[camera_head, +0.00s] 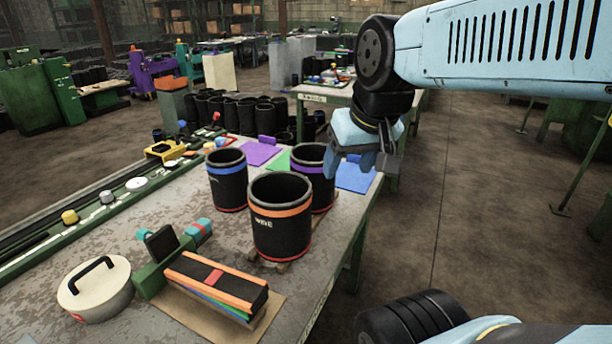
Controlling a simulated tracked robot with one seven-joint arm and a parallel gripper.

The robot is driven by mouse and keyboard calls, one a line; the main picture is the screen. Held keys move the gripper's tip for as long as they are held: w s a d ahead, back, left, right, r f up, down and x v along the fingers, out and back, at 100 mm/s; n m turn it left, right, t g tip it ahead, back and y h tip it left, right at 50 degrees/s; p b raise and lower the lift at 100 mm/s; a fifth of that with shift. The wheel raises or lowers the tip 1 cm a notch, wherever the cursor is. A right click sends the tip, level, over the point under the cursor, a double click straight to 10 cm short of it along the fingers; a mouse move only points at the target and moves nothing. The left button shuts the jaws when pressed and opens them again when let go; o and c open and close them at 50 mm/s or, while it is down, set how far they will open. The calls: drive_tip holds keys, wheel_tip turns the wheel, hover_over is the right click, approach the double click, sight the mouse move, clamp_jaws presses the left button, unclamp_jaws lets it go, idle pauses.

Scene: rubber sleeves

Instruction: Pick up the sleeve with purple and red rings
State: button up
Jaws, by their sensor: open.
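Three black rubber sleeves stand upright on the worktable. The sleeve with a purple ring near its top (322,188) stands at the back right; a red ring shows low on it, and the front sleeve partly hides it. The front sleeve (281,222) has an orange ring near its top and an orange-red one near its base. The left sleeve (228,183) has a blue ring above and a red one below. My gripper (358,166) is open and empty, beside and to the right of the purple-ringed sleeve in the picture. Whether it touches the sleeve is unclear.
The worktable (120,225) carries a white lidded pot (95,290), a stack of coloured strips (215,285), and a green fixture (162,262) in front. Coloured sheets (258,153) lie behind the sleeves. Bare floor (470,220) lies right of the table.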

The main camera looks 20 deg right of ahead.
drive_tip(key=shift+o, duration=1.4)
drive_tip(key=shift+w+a+f+m+g+y, duration=0.25)
drive_tip(key=shift+w+f+m+g, duration=0.1)
drive_tip(key=shift+w+f, duration=0.15)
drive_tip(key=shift+w+a+f+m+g+y, duration=0.15)
drive_tip(key=shift+w+a+f+m+g, duration=0.15)
drive_tip(key=shift+f, duration=0.25)
drive_tip(key=o, duration=0.3)
drive_tip(key=w+f+m+g, duration=0.1)
drive_tip(key=w+f+m+g+y, duration=0.1)
drive_tip(key=f, duration=0.1)
drive_tip(key=w+d+f+m+g+y, duration=0.1)
drive_tip(key=w, duration=0.1)
drive_tip(key=shift+f+m, duration=0.25)
drive_tip(key=shift+f, duration=0.05)
drive_tip(key=shift+o, duration=0.2)
drive_tip(key=m+t+y, duration=1)
drive_tip(key=m+t, duration=0.2)
drive_tip(key=m, duration=1)
approach(333, 195)
drive_tip(key=shift+x, duration=3.9)
